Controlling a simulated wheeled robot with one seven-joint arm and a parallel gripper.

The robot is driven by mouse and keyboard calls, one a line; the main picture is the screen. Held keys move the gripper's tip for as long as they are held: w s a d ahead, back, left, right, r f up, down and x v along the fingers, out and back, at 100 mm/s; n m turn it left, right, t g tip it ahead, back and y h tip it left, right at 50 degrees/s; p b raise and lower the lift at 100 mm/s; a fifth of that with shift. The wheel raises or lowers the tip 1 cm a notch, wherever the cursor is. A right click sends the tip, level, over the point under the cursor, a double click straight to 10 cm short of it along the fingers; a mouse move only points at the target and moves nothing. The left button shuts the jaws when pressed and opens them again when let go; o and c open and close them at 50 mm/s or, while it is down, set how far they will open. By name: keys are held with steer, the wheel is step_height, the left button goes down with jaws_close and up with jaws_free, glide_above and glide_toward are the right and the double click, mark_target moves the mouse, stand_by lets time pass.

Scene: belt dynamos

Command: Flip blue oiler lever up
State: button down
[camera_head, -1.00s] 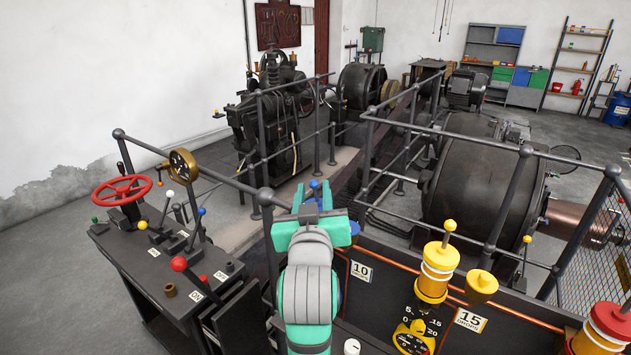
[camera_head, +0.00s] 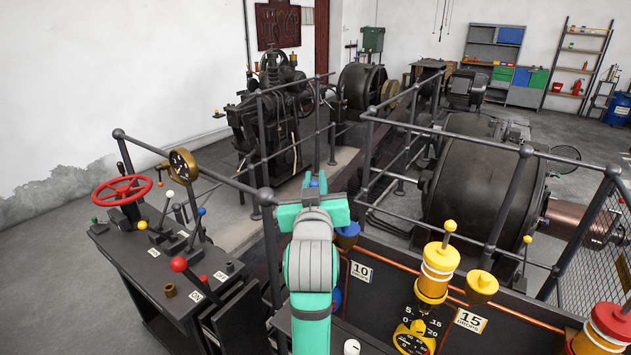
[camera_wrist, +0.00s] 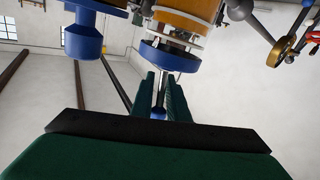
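The blue oiler stands behind my arm in the head view, mostly hidden; its blue cup (camera_head: 347,232) shows right of my gripper (camera_head: 314,200). A blue lever ball (camera_head: 314,183) shows just above the gripper. The wrist view looks upside down. There I see the oiler's amber glass (camera_wrist: 186,22), its blue collar (camera_wrist: 168,57) and the blue cup (camera_wrist: 83,40). The lever's ball (camera_wrist: 158,113) sits between the two green fingers of my gripper (camera_wrist: 162,85), its thin stem running to the collar. A narrow gap shows between the fingers; contact with the ball is unclear.
A yellow oiler (camera_head: 439,262) and a red one (camera_head: 606,325) stand to the right on the same dark panel. Dark railings (camera_head: 480,148) run behind. A control desk (camera_head: 150,270) with a red wheel (camera_head: 122,189) and several levers stands at the left.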

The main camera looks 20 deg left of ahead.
steer(key=shift+w+d+f+m+g+h, duration=0.1)
steer(key=shift+w+f+m+g+h, duration=0.1)
steer(key=shift+m+g, duration=0.4)
steer(key=shift+w+f+m+g+h, duration=0.1)
steer(key=shift+w+m+g, duration=0.1)
steer(key=shift+g, duration=0.7)
steer(key=c, duration=1.7)
jaws_free()
steer(key=shift+c, duration=0.2)
steer(key=shift+s, duration=0.1)
steer(key=v, duration=1)
steer(key=shift+s+d, duration=0.15)
steer(key=shift+s, duration=0.15)
